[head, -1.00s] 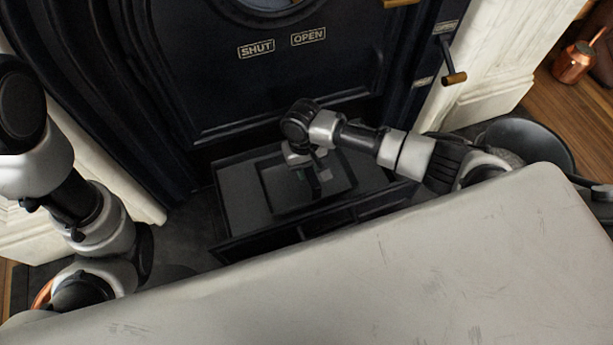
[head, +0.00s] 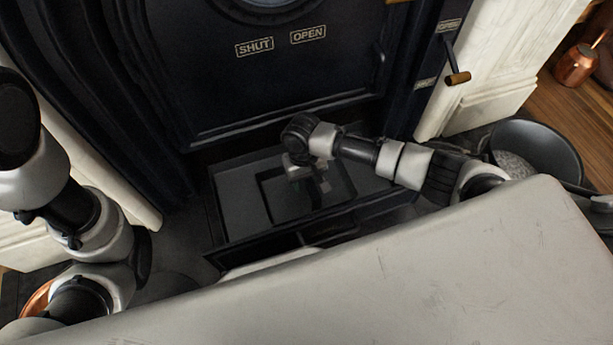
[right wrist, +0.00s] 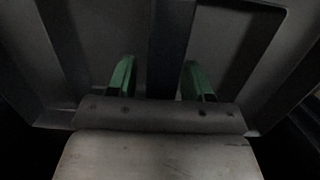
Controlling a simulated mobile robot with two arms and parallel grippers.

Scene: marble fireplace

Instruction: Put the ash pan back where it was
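The ash pan (head: 270,182) is a dark, shallow tray inside a dark box-like frame (head: 275,246) at the foot of the black stove, in the head view. My right gripper (head: 305,190) reaches down into it from the right. In the right wrist view, its two green fingertips (right wrist: 160,78) stand apart on either side of a dark bar (right wrist: 172,45), with a gap showing on the left. The grey inner faces of the pan lie beyond. The pan's underside is hidden. My left arm is at the left; its gripper does not show.
The black stove door (head: 270,75) is above the pan, with SHUT and OPEN plates. A wooden-knobbed lever (head: 457,78) sticks out at its right. A grey bucket (head: 560,142) stands at the right, and a copper pot (head: 576,66) beyond it. Pale fireplace sides flank the stove.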

